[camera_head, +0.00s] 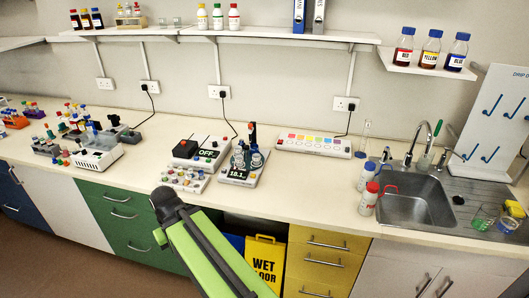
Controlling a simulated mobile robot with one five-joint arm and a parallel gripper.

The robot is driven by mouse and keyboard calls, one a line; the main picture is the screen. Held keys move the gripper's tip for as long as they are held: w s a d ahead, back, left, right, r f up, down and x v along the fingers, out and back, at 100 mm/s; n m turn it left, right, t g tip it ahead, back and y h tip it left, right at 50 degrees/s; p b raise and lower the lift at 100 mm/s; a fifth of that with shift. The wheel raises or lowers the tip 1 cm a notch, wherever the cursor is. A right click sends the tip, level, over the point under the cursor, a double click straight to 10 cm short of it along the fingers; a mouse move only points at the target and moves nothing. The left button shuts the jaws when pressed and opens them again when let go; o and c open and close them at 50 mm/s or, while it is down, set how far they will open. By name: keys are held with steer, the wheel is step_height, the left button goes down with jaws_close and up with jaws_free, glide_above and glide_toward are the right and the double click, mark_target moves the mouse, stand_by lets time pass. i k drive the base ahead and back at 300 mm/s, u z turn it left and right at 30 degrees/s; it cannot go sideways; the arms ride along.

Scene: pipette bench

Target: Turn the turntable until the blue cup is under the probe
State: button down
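I cannot make out the turntable, the blue cup or the probe for certain at this size. A cluster of small coloured pieces and dark upright parts (85,128) stands on the left of the bench, around a pale boxy device (97,153). Which piece is a blue cup, and whether anything is over it, is too small to tell. My green and black arm reaches up from the bottom middle to the bench's front edge, well right of that cluster. The fingertips of my gripper do not show.
A display unit reading "OFF" (208,147), a scale reading "18.1" (236,174) and a pale strip with coloured squares (313,144) stand mid-bench. A sink (415,205) and bottles are at right. The bench (150,172) is clear between the left cluster and the middle devices.

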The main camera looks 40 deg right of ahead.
mark_target(248, 163)
steer(key=i, duration=0.95)
steer(key=u, duration=0.05)
